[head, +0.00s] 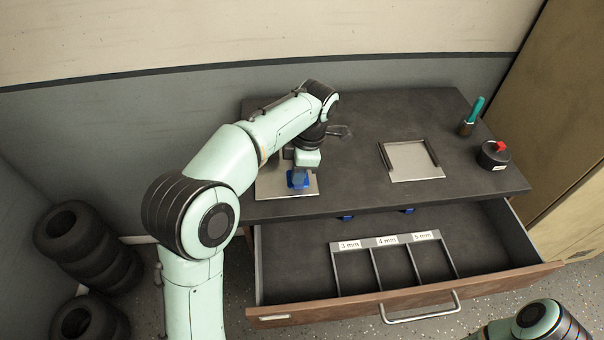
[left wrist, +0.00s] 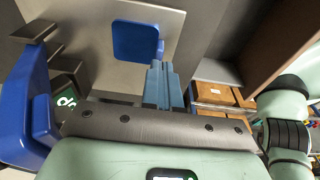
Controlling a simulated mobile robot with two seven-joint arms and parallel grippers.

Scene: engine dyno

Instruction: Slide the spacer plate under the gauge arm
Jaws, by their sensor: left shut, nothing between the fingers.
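My left gripper (head: 300,178) is shut and empty, low over a grey plate (head: 270,189) at the left of the bench. Its light blue fingers (left wrist: 163,88) also show in the left wrist view. A darker blue square piece (head: 296,183), perhaps the spacer plate or its grip, is close by the fingertips. It lies in front of the fingers in the left wrist view (left wrist: 135,42); I cannot tell whether they touch. A dark gauge part (head: 338,130) shows behind my arm, which hides the rest. A green display (left wrist: 66,99) sits beside a large blue part (left wrist: 28,115).
An open drawer (head: 395,305) juts out below the bench, with empty-looking slots marked 3, 4 and 5 mm. A railed grey plate (head: 412,162), a black pot with a red top (head: 494,154) and a green-handled tool (head: 472,115) stand right. Tyres (head: 90,250) lie left.

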